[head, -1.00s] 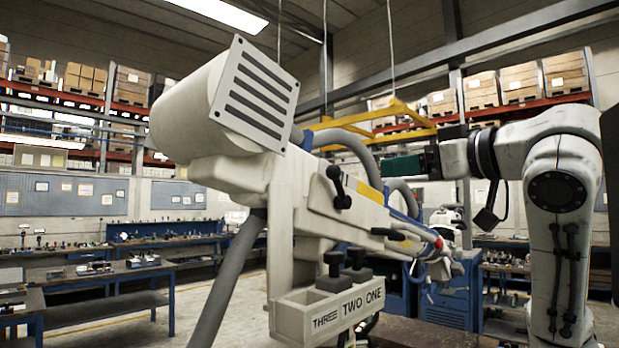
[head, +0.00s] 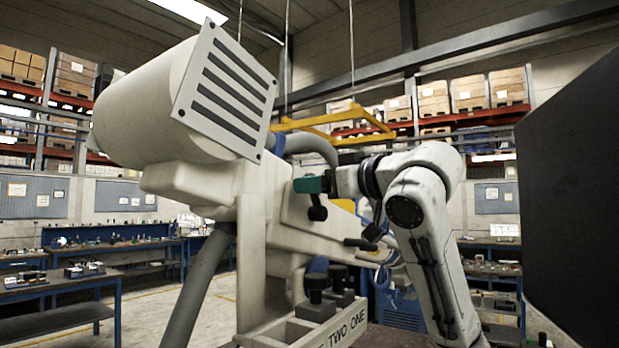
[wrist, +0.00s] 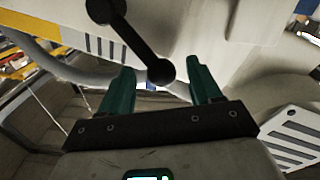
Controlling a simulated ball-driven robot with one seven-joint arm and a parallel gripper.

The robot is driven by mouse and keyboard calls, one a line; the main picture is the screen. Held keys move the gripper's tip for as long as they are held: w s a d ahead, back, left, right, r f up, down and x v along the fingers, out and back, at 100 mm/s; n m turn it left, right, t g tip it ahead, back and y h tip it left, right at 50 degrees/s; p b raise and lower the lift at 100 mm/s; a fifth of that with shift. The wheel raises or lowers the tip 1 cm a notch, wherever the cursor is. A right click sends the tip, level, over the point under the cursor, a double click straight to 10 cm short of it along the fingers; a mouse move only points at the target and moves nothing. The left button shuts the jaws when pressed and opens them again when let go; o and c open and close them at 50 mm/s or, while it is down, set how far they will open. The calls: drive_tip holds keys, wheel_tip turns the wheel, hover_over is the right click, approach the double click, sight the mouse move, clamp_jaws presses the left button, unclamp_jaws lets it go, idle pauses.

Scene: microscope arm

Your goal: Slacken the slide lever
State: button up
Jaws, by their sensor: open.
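A black lever with rounded ends (head: 317,208) is on the side of the cream microscope arm body (head: 250,215). My gripper (head: 302,185) is at this lever in the head view and hides its upper part. In the wrist view the lever (wrist: 130,42) runs from the upper left down to a round knob. That knob appears between the two open green fingers of my gripper (wrist: 161,76). I cannot tell whether a finger touches it. A second, thin dark lever (head: 358,243) sticks out lower on the body.
A cream box lettered "TWO ONE" (head: 340,332) holds dark knobbed pieces (head: 315,292) below the lever. A grey slotted plate (head: 228,92) caps the large housing at upper left. A large dark panel (head: 575,190) fills the right edge.

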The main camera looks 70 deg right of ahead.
drive_tip(key=shift+x, duration=1.25)
drive_tip(key=shift+c, duration=0.2)
clamp_jaws()
